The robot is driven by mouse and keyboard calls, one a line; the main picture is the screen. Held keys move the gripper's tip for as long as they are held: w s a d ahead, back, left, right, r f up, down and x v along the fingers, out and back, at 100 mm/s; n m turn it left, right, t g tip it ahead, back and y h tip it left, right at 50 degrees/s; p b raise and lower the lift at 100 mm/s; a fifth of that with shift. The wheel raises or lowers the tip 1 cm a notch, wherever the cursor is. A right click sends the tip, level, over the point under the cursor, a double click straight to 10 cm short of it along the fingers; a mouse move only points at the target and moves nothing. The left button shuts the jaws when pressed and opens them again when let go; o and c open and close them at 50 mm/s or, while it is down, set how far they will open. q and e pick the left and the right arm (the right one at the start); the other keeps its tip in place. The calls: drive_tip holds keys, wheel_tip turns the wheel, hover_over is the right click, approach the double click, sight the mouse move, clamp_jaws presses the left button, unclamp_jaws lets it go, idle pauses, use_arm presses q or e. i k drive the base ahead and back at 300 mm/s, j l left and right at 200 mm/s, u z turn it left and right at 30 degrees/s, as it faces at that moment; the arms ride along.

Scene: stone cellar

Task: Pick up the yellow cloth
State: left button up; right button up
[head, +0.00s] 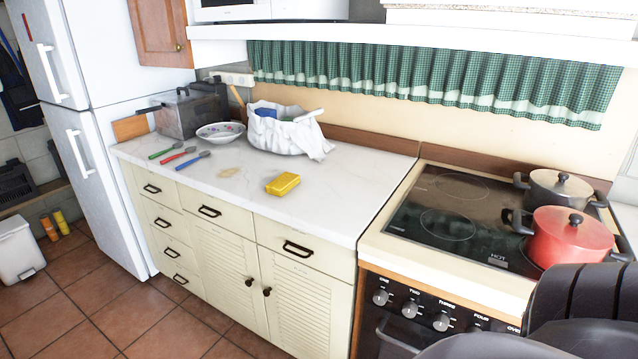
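A small yellow folded item (283,184), which looks like the yellow cloth, lies flat on the white marble counter (330,205) near its front edge, right of the middle of the cabinets. Nothing touches it. A dark grey part of my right arm fills the bottom right corner, over the front of the stove. Neither gripper's fingers show in the head view.
A white cloth-draped basin (285,133), a patterned bowl (220,132) and several colored utensils (178,155) stand or lie farther back and left. A stove (455,215) with a red pot (570,240) and a grey pot (558,190) is on the right. The counter around the yellow item is clear.

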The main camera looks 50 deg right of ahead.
sight(282, 185)
drive_tip(key=z, duration=1.35)
drive_tip(key=i+j+z, duration=0.1)
drive_tip(key=z, duration=0.35)
drive_tip(key=i+j+z, duration=0.1)
drive_tip(key=z, duration=0.35)
drive_tip(key=i+j+z, duration=0.2)
drive_tip(key=j, duration=0.25)
drive_tip(key=j+z, duration=0.25)
drive_tip(key=j, duration=0.2)
